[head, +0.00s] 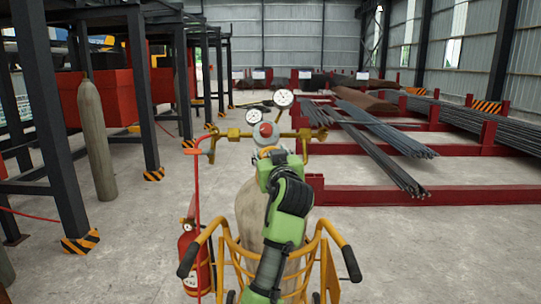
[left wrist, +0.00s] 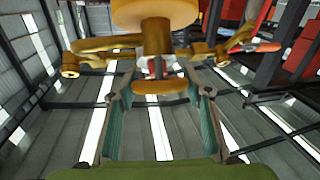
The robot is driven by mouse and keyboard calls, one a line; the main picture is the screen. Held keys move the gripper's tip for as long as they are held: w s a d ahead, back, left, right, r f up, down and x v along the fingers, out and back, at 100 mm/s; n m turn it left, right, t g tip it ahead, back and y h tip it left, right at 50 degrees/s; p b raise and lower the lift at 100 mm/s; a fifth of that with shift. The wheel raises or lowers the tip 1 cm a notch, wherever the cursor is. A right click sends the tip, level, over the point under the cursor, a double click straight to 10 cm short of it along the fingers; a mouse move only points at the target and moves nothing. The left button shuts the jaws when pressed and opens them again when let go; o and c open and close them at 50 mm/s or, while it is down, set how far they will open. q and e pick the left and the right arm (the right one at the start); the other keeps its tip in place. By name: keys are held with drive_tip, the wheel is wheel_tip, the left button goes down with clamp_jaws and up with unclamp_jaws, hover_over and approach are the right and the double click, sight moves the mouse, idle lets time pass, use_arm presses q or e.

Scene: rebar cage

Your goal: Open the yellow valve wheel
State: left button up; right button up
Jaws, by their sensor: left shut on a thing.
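The yellow valve wheel (left wrist: 158,86) shows edge-on in the left wrist view, between the two fingers of my left gripper (left wrist: 159,92). The fingers are closed around it from both sides. In the head view my left gripper (head: 269,157) is at the valve, in front of the gas cylinder's top, and my green wrist hides most of the wheel. Brass fittings with a red-and-grey knob (head: 265,130) and two round gauges (head: 283,98) sit just above it. The tan gas cylinder (head: 250,215) stands below, partly behind my arm. My right gripper is not in view.
A yellow cart (head: 325,262) with black handles carries the cylinder. A red fire extinguisher (head: 193,255) and a red hose (head: 198,190) are at its left. A grey cylinder (head: 97,140) stands beside dark posts. Rebar bundles (head: 375,150) lie on red racks at right.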

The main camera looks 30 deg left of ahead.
use_arm(q)
drive_tip(key=o, duration=1.1)
drive_tip(key=v, duration=1.2)
